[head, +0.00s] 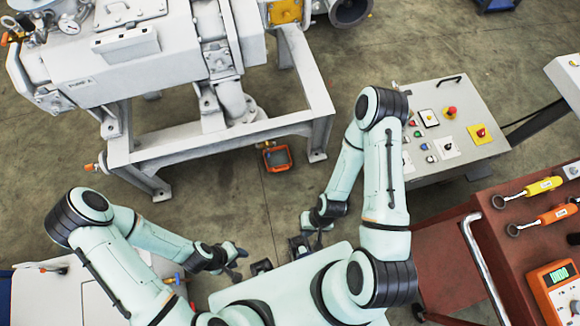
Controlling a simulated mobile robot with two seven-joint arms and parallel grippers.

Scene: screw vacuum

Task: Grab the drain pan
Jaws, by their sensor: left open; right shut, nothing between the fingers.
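A small square orange-rimmed object with a dark middle (277,158) lies on the floor beside the machine's frame, and it may be the drain pan. It is small in the view, so I cannot be sure. My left gripper (240,262) is open and empty, low in the picture, well below and to the left of the orange object. My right gripper (318,238) is shut with nothing in it, below and to the right of the orange object. Neither gripper touches it.
A large grey vacuum machine (130,65) stands on a metal frame (225,135) at the upper left. A control panel (440,130) stands at right. A red-brown tool cart (470,240) stands at lower right, and a white cabinet (50,295) at lower left. Floor between is clear.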

